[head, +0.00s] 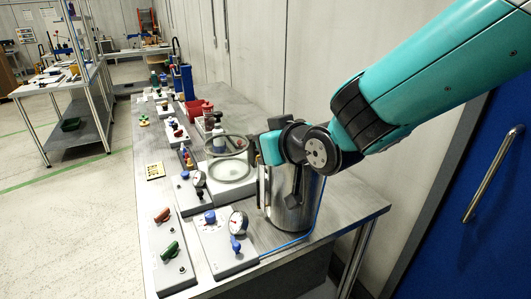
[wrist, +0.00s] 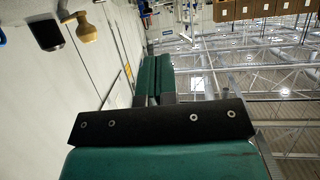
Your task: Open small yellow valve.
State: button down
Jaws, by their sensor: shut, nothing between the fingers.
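I cannot make out a small yellow valve for certain. A small yellow-green piece (head: 144,121) lies on the bench farther back, too small to identify. A cluster with red, yellow and blue parts (head: 187,158) stands on a grey panel at mid-bench. My gripper (wrist: 155,80) is shut and empty in the wrist view, its two teal fingers side by side. In the head view my wrist hangs in front of the steel drum, apart from the nearer valve panels, and the fingertips are hard to tell there.
A near panel carries a red handle (head: 162,215) and a green handle (head: 169,248). Beside it, another has a gauge (head: 238,223) and a blue valve (head: 236,243). The steel drum (head: 292,205) stands right of them. Floor is free at left.

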jog(key=s, duration=0.1)
jog(key=s+r, duration=0.1)
jog(key=s, duration=0.1)
jog(key=s+b, duration=0.1)
jog(key=shift+s+d+r, duration=0.1)
jog(key=shift+s+r, duration=0.2)
jog(key=shift+r, duration=0.1)
